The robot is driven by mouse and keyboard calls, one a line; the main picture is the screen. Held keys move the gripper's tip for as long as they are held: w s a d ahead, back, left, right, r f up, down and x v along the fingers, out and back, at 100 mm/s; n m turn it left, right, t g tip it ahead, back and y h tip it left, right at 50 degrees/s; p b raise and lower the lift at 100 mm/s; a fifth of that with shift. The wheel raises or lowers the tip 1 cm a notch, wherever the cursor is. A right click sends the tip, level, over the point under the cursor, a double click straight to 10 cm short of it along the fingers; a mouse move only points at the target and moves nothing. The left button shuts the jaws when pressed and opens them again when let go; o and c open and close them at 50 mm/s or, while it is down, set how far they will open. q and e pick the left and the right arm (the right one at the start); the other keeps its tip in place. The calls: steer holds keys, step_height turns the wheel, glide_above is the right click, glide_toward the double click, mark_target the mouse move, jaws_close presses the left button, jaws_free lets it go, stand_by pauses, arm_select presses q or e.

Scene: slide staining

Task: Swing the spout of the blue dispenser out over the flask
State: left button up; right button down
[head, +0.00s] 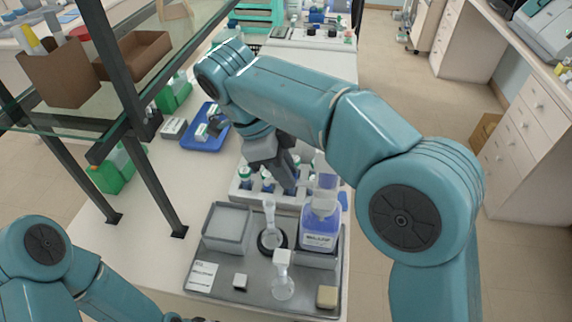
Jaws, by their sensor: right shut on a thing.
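The blue dispenser (319,230) is a squarish bottle of blue liquid with a pale label and a clear upper part, upright at the back right of the grey tray (210,285). A clear long-necked flask (269,215) stands upright to its left, in a black ring. My right gripper (291,188) reaches down from behind, just left of the dispenser's top. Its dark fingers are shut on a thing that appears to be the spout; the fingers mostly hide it.
A round flask with a white top (283,286) stands at the tray's front. A white rack of capped bottles (243,187) is behind the tray. A blue tray (204,140) lies farther back. A dark-framed shelf (150,170) stands at left.

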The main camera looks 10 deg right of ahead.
steer(key=shift+w, duration=0.1)
steer(key=shift+m, duration=0.3)
stand_by(0.4)
steer(key=c, duration=1)
jaws_free()
steer(key=shift+c, duration=0.2)
steer(key=p+v, duration=0.2)
steer(key=v, duration=0.4)
steer(key=shift+w+r+p, duration=0.1)
steer(key=shift+r+p, duration=0.25)
steer(key=shift+p, duration=0.05)
steer(key=shift+a+r+p, duration=0.25)
steer(key=shift+r+p, duration=0.05)
steer(key=shift+r, duration=0.1)
steer(key=shift+w, duration=0.15)
steer(key=shift+s, duration=0.2)
